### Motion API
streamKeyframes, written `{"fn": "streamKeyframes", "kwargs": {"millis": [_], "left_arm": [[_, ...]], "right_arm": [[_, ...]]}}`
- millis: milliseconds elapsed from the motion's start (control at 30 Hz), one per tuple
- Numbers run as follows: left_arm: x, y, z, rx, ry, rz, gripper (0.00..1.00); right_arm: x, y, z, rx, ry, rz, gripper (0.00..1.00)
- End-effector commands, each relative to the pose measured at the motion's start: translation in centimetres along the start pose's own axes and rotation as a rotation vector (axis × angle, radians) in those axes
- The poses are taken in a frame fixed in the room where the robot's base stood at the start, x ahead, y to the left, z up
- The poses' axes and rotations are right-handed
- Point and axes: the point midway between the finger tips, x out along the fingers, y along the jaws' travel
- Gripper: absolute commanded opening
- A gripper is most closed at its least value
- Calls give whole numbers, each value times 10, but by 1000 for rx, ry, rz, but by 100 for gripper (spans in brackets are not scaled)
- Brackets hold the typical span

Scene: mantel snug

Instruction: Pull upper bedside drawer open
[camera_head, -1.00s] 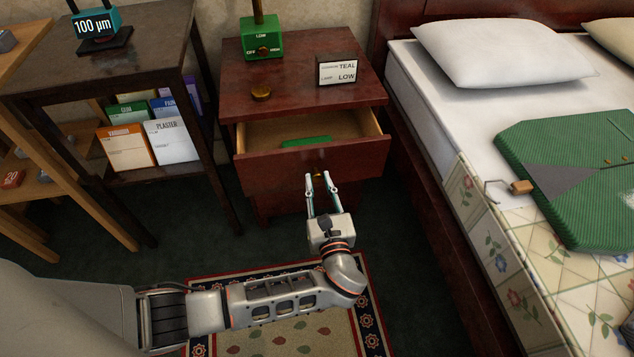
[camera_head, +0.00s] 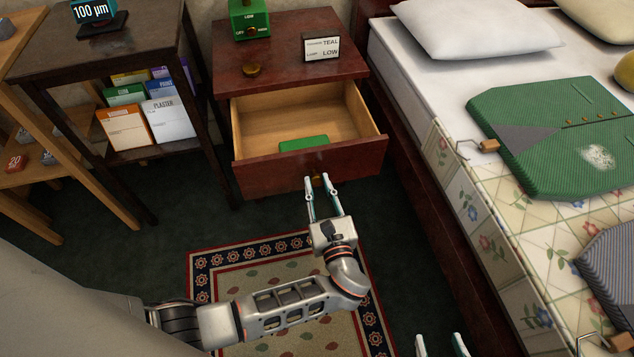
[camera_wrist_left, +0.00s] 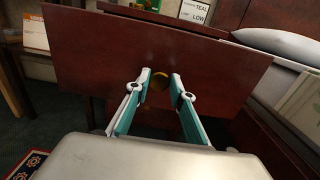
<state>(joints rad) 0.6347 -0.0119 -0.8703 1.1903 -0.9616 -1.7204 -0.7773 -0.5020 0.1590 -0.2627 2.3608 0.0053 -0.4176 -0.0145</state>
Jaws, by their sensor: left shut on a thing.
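The upper bedside drawer (camera_head: 262,180) stands well out of the dark red nightstand (camera_head: 287,78). A green object (camera_head: 303,144) lies in it near the front. My left gripper (camera_head: 322,186) is at the drawer front, its fingers on either side of the round brass knob (camera_wrist_left: 160,81), shut on it. The gripper partly hides the knob in the head view. My right gripper (camera_head: 441,341) shows only its fingertips at the bottom edge, apart and with nothing seen between them.
The bed (camera_head: 400,75) stands close on the right. A dark shelf table (camera_head: 40,68) stands on the left. A patterned rug (camera_head: 215,262) lies in front.

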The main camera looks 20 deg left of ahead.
Motion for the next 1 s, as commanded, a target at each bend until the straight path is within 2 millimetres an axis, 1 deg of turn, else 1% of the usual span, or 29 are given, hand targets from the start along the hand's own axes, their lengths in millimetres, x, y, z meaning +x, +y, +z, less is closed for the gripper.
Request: {"fn": "streamKeyframes", "kwargs": {"millis": [33,233,267,300,333,667,767,867,1000], "left_arm": [[-1,0,-3,0,5,-1,0],[-1,0,-3,1,5,-1,0],[-1,0,-3,1,5,-1,25],[-1,0,-3,1,5,-1,36],[-1,0,-3,1,5,-1,39],[0,0,0,0,1,0,39],[0,0,4,0,1,0,39],[0,0,14,-2,1,0,39],[0,0,37,-4,1,0,39]], "right_arm": [[0,0,1,2,-2,0,40],[0,-1,0,6,-1,2,40],[0,0,0,6,0,2,40],[0,0,-1,7,1,2,40],[0,-1,-2,7,3,2,40],[-1,-2,-6,11,11,1,40],[-1,-2,-6,10,10,1,40],[0,-1,-5,9,10,1,40],[0,-1,-5,8,9,1,40]]}}
